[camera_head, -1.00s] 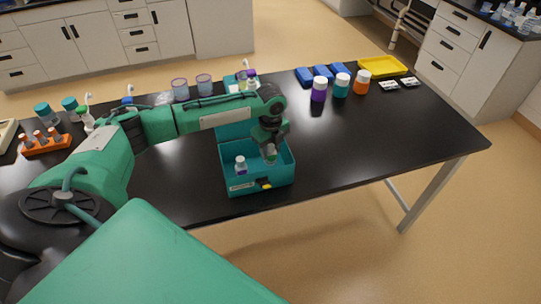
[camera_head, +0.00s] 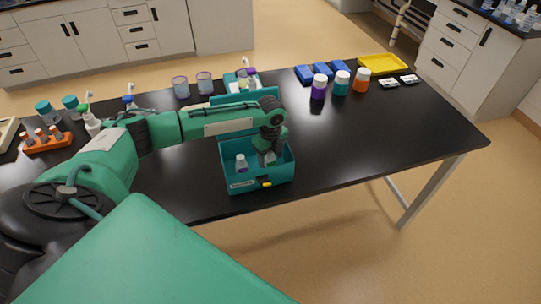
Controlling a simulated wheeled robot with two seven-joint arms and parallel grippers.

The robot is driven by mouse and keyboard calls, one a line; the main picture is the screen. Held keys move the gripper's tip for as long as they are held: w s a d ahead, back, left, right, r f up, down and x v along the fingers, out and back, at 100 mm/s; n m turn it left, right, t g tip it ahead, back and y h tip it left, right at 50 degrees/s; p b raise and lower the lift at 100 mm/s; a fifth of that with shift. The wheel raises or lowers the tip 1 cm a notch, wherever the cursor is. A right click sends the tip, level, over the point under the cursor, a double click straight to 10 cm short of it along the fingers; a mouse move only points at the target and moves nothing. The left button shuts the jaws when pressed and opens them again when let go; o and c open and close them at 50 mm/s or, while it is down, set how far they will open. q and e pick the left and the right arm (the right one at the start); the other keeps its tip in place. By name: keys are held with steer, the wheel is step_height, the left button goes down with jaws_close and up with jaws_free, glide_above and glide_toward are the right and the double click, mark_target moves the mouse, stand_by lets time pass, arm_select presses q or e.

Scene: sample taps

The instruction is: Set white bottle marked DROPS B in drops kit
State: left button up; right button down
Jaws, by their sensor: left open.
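The drops kit is an open teal box (camera_head: 262,183) with a raised lid, near the front edge of the black table. A small white bottle with a purple band (camera_head: 241,164) stands upright in its left part. My left gripper (camera_head: 267,160) points down into the right part of the box, with its jaws open. The fingers and the box wall hide what is between or under them, so I cannot tell whether a bottle is there. The labels are too small to read. My right gripper is not in view.
Behind the box stands a teal holder with small bottles (camera_head: 246,83). Two clear cups (camera_head: 181,87) are to its left. Purple, teal and orange jars (camera_head: 341,84), blue trays and a yellow tray (camera_head: 383,64) are at the back right. The table right of the box is clear.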

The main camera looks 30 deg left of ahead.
arm_select(q)
steer(key=shift+r, duration=0.1)
steer(key=shift+r, duration=0.2)
step_height(320, 180, up, 11)
steer(key=b, duration=0.3)
steer(key=shift+f, duration=0.2)
steer(key=shift+r, duration=0.5)
